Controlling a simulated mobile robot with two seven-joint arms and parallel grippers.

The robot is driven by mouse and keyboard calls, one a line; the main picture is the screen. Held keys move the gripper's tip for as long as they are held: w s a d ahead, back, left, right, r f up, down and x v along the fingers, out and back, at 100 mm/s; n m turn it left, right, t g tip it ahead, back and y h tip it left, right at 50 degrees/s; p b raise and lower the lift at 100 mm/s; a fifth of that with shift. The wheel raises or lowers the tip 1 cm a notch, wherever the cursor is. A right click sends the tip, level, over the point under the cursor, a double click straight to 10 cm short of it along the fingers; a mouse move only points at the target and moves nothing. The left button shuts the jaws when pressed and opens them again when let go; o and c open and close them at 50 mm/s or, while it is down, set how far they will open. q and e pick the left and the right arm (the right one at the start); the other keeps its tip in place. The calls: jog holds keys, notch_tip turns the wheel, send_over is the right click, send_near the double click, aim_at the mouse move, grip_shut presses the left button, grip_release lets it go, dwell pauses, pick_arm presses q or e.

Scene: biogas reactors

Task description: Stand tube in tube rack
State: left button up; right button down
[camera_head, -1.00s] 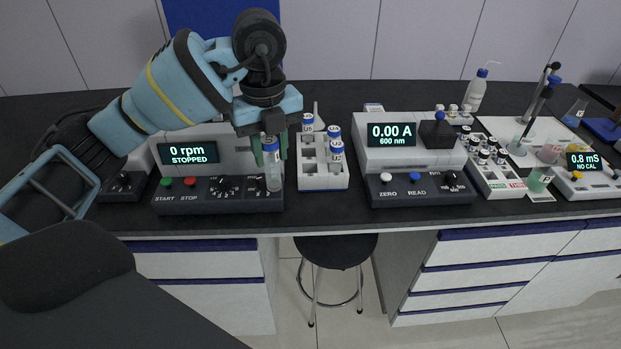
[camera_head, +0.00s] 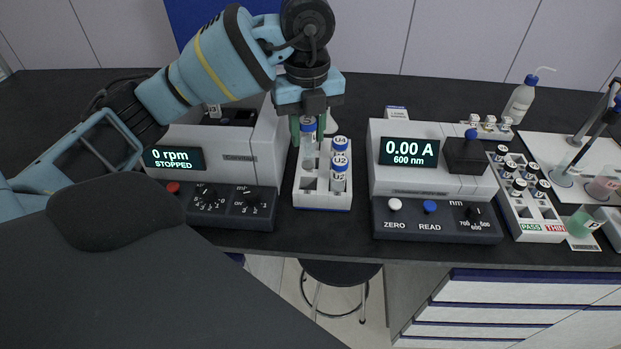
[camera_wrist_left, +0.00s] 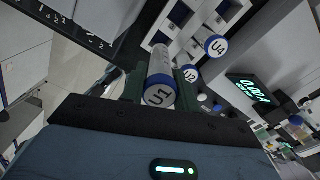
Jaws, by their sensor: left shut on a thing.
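My left gripper (camera_head: 308,130) is shut on a clear tube with a blue cap (camera_head: 308,124), and the tube hangs roughly upright over the left column of the white tube rack (camera_head: 322,202). In the left wrist view the held tube's cap (camera_wrist_left: 160,92) reads U1, between the fingers. I cannot tell whether its lower end is inside a hole. Two capped tubes stand in the rack's right column: a rear one (camera_head: 341,145) and a front one marked U2 (camera_head: 339,169). The wrist view shows caps U2 (camera_wrist_left: 191,74) and U4 (camera_wrist_left: 215,46). My right gripper is out of view.
A centrifuge (camera_head: 225,160) reading 0 rpm stands close left of the rack. A photometer (camera_head: 410,170) reading 0.00 A stands to the right. Another rack of small vials (camera_head: 525,205) and a wash bottle (camera_head: 520,100) are farther right. The bench edge lies just in front.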

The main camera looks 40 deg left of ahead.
aim_at(308, 166)
pick_arm(q)
jog(key=shift+f, duration=4.55)
jog(key=shift+f, duration=0.2)
jog(key=o, duration=1)
jog(key=shift+c, duration=0.2)
jog(key=shift+r, duration=0.15)
